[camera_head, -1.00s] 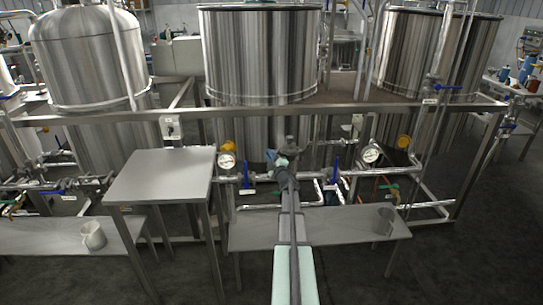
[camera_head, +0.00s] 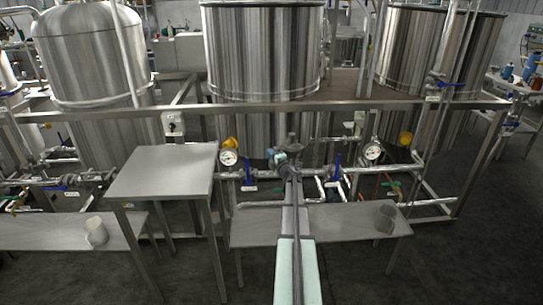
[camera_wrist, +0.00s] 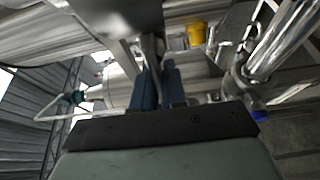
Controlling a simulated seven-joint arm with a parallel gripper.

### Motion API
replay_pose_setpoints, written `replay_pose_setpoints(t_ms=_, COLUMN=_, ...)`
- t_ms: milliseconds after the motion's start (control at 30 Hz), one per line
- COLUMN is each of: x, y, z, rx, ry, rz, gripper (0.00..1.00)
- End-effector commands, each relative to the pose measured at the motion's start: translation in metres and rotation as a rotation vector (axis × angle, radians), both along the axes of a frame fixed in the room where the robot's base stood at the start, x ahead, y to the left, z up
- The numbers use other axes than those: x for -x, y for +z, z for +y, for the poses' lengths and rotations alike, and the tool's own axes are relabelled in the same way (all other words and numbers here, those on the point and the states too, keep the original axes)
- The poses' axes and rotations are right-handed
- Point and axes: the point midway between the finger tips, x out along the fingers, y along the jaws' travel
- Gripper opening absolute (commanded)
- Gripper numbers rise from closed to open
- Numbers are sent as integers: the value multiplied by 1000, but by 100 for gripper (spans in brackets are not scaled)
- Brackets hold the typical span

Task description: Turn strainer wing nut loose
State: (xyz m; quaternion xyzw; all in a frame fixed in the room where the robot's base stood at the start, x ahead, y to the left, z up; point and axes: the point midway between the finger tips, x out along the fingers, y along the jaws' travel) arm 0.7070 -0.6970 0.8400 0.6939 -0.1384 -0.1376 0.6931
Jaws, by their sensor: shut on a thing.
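My gripper (camera_wrist: 158,78) shows in the wrist view as two dark blue fingers, shut on a thin grey metal piece (camera_wrist: 151,46), which appears to be a wing of the strainer wing nut. The piece runs up from between the fingers to a larger grey metal body (camera_wrist: 120,14) at the top. The rest of the nut is hidden. In the head view my gripper (camera_head: 281,159) is small, at the pipe line in front of the middle tank. A dark grey fitting (camera_head: 292,142) rises just behind it. The grip itself is too small to tell there.
Dial gauges (camera_head: 229,157) (camera_head: 373,150) and blue-handled valves flank the gripper along the pipe. A steel table (camera_head: 165,170) stands at left. Low benches carry a mug (camera_head: 96,231) at left and another (camera_head: 385,218) at right. Steel tanks (camera_head: 262,50) stand behind.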

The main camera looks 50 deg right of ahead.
Motion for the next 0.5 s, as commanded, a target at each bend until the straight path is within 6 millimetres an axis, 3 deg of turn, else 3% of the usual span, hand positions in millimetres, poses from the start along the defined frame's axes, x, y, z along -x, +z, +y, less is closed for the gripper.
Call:
replay_pose_setpoints(t_ms=367, x=0, y=0, z=0, rx=1, ry=-1, rz=3, gripper=0)
replay_pose_setpoints(t_ms=400, x=0, y=0, z=0, rx=1, ry=-1, rz=3, gripper=16)
replay_pose_setpoints(t_ms=500, x=0, y=0, z=0, rx=1, ry=0, rz=2, gripper=18)
